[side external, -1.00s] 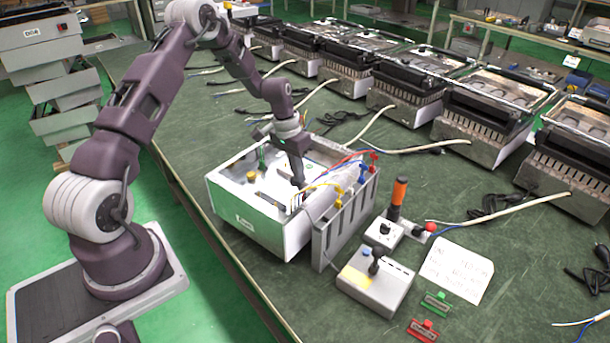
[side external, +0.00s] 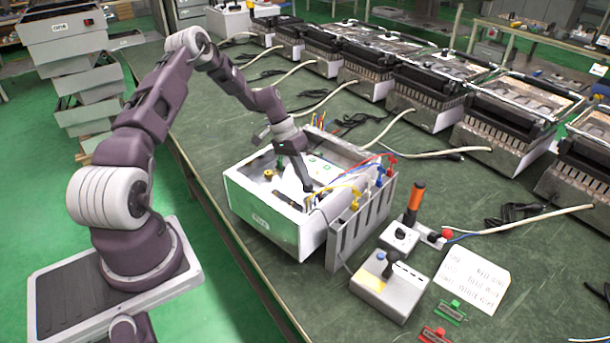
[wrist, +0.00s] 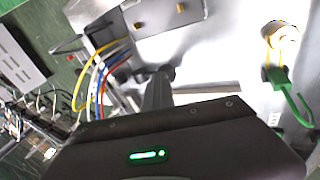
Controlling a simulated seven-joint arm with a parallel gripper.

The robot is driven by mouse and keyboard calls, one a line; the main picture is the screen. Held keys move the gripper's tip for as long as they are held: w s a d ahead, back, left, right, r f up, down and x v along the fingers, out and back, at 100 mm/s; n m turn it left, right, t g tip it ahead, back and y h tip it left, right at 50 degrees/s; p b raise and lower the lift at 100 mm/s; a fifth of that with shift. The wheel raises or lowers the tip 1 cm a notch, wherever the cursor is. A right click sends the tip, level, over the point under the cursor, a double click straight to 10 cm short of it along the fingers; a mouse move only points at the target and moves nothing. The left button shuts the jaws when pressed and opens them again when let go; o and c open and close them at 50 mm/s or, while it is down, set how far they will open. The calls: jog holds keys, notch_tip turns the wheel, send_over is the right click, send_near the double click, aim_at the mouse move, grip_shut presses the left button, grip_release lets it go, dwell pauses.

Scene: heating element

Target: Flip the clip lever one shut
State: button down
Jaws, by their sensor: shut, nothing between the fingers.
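The white open-topped box (side external: 262,218) sits on the green bench, with coloured wires at its right end. My gripper (side external: 308,187) reaches down into it, tilted, its tip low near the floor of the box beside the wires. In the wrist view my gripper (wrist: 160,78) is shut, with nothing seen between its fingers. A green hooked clip part (wrist: 282,82) is to the right of the fingers, apart from them, by a pale round post. I cannot tell which part is clip lever one; the fingertips' contact is unclear.
A grey slotted rack (side external: 362,232) stands against the box's right side. Yellow, blue and red wires (wrist: 98,72) run left of the fingers. A switch box with an orange handle (side external: 414,202), a joystick box (side external: 392,290) and a paper note (side external: 474,280) lie to the right.

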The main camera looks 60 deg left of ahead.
aim_at(305, 189)
jog(key=shift+s+a+f, duration=0.15)
jog(key=shift+f, duration=0.1)
dwell(0.3)
jog(key=r, duration=0.1)
jog(key=d+r, duration=0.1)
jog(key=r, duration=0.2)
jog(key=shift+s+d+r, duration=0.1)
jog(key=shift+d, duration=0.15)
jog(key=s+a+r, duration=0.2)
jog(key=a+r, duration=0.4)
jog(key=r, duration=0.1)
jog(key=shift+s+a, duration=0.15)
jog(key=shift+a, duration=0.1)
